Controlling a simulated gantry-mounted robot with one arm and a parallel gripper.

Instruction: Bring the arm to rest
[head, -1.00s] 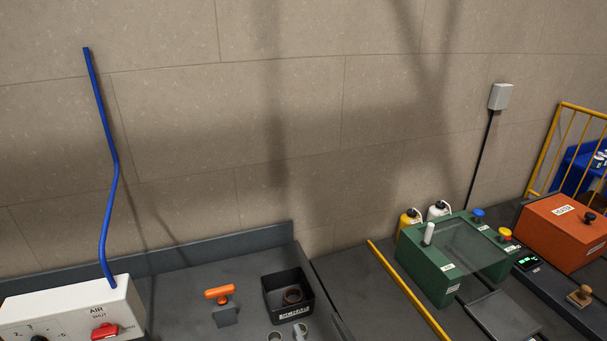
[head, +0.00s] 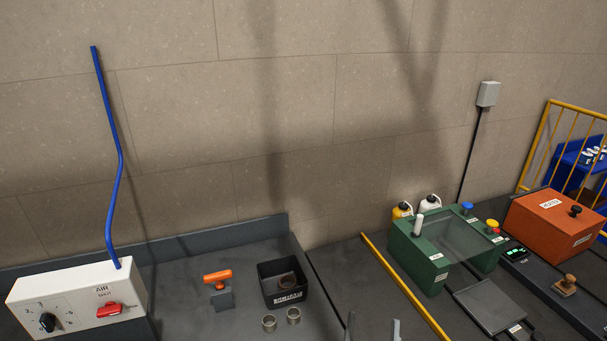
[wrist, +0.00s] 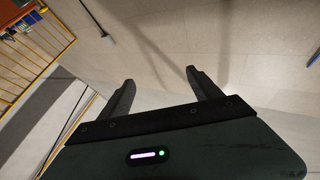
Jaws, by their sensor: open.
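My gripper (wrist: 158,84) shows in the wrist view with its two dark fingers spread apart and nothing between them. Behind the fingers are the tiled wall and, to the left, a yellow railing (wrist: 40,45). In the head view, two grey tips at the bottom edge, right of the metal rings, may be my fingertips, but too little shows to be sure. The rest of my arm is hidden from the head view.
A white air box (head: 75,300) with a red switch stands at the left. An orange-handled valve (head: 218,279), a black bin (head: 285,284) and two metal rings (head: 269,323) sit mid-bench. A green press (head: 433,262) and an orange box (head: 553,224) stand at the right.

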